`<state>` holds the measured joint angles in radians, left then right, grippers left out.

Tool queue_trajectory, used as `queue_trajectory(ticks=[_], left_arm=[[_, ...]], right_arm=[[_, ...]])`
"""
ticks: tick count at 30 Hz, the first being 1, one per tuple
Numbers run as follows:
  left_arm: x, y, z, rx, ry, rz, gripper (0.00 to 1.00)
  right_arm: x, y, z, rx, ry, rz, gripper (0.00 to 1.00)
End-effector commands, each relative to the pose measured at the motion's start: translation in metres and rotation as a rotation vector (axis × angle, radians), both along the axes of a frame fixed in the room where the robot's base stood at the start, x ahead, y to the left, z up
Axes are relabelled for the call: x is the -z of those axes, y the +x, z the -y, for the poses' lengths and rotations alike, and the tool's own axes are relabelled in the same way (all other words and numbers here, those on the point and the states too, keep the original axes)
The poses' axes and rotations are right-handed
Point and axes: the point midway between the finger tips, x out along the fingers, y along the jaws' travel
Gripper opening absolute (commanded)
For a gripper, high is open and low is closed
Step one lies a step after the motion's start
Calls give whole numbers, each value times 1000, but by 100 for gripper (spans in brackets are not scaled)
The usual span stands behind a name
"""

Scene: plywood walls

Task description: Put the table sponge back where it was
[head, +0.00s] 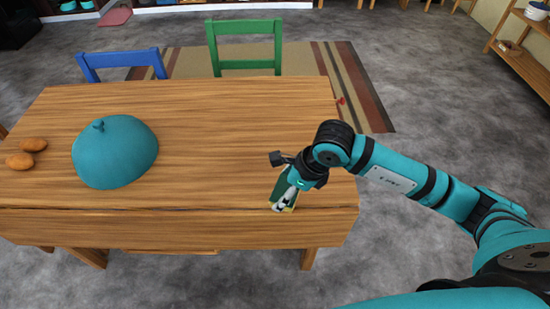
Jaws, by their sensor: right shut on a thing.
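The table sponge (277,189) shows as a small green and yellowish piece at the right part of the wooden table (210,120), close to the front edge. My right gripper (284,196) reaches in from the right and is shut on the sponge, covering much of it. I cannot tell whether the sponge touches the tabletop or is just above it. My left gripper is not in view.
The table's middle is clear. A blue chair (122,62) and a green chair (245,45) stand behind. A small red object (341,101) shows near the far right corner.

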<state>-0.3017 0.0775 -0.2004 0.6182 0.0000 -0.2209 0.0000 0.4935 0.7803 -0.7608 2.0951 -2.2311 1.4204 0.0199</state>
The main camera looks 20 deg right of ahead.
Motion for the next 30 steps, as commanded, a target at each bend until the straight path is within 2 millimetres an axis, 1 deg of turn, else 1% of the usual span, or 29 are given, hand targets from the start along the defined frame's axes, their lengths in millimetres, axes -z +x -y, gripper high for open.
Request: queue_trajectory(ticks=[4,12,15,18,21,25,30], left_arm=[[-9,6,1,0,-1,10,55],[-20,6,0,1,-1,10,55],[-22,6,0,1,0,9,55],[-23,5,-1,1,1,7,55],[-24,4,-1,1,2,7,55],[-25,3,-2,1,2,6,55],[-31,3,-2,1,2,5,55]], right_arm=[[-1,33,3,9,3,1,50],[6,103,12,6,2,-1,50],[9,125,15,5,3,-2,50],[11,140,17,4,3,-2,50],[13,149,19,3,2,0,50],[16,152,19,0,1,-2,50],[37,151,19,2,2,-5,50]])
